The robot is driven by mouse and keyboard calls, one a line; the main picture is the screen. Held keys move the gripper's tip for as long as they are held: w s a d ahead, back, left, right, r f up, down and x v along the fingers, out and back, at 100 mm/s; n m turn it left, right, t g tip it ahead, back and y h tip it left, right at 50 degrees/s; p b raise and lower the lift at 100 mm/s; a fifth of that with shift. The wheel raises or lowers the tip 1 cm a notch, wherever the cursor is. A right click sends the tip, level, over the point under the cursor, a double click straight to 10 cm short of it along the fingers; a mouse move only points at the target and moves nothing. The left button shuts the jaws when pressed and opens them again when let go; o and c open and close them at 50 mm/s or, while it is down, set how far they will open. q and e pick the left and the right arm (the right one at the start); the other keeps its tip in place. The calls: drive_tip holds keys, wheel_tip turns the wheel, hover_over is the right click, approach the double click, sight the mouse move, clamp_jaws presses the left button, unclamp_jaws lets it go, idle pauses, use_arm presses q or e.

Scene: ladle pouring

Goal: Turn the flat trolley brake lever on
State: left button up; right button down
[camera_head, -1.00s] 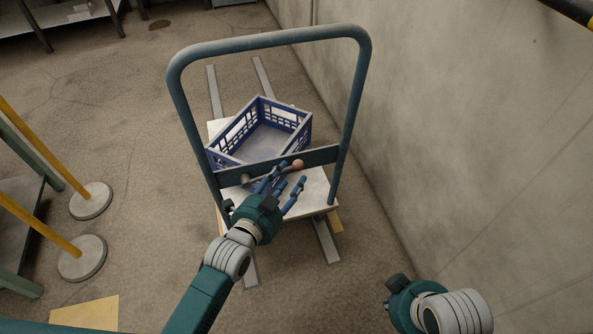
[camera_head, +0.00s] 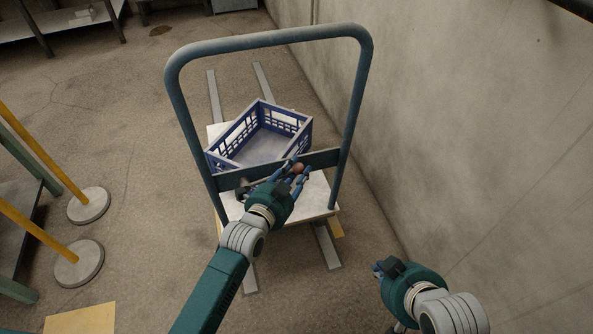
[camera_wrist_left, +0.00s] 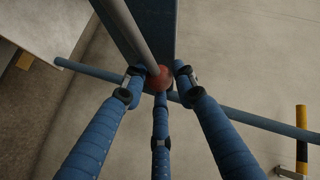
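The flat trolley (camera_head: 312,197) has a teal push handle (camera_head: 268,40) with a crossbar (camera_head: 325,157). The brake lever is a grey rod (camera_wrist_left: 137,35) at the crossbar, ending in a reddish ball knob (camera_head: 298,168). The knob also shows in the left wrist view (camera_wrist_left: 158,79). My left gripper (camera_head: 294,171) is at the knob, with blue fingers on both sides and one beneath. The fingers look spread, with narrow gaps at the sides; contact is unclear. My right gripper (camera_head: 378,270) is low at the right, away from the trolley, its fingers mostly hidden.
A blue crate (camera_head: 232,134) sits on the trolley bed. A concrete wall (camera_head: 470,120) runs close along the right. Yellow posts on round bases (camera_head: 88,206) stand at the left. Open floor lies between the posts and trolley.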

use_arm(q)
clamp_jaws()
